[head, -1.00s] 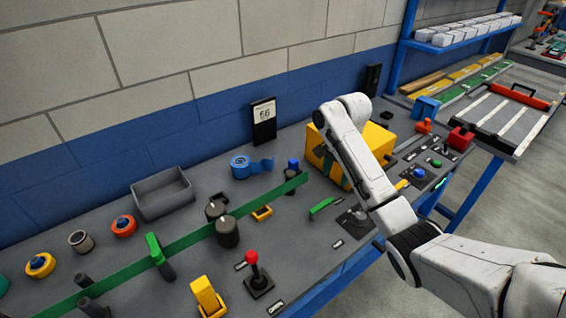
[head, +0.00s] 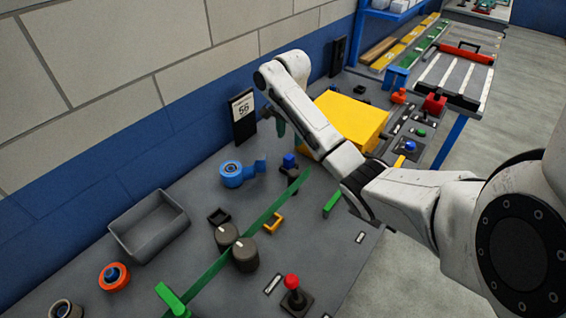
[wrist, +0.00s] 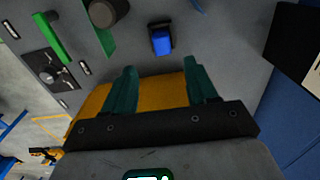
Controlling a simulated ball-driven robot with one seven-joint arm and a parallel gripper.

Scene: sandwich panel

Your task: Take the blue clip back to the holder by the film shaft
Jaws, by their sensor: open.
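My gripper (head: 275,122) has teal fingers, spread apart and empty. In the wrist view my gripper (wrist: 160,66) has its fingertips short of the clip, which lies ahead between their lines. A small black square holder (head: 218,217) sits behind the rollers.
A yellow box (head: 352,115) stands right of my gripper, under my arm. A calendar stand (head: 243,116) is near the wall, close to my gripper.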

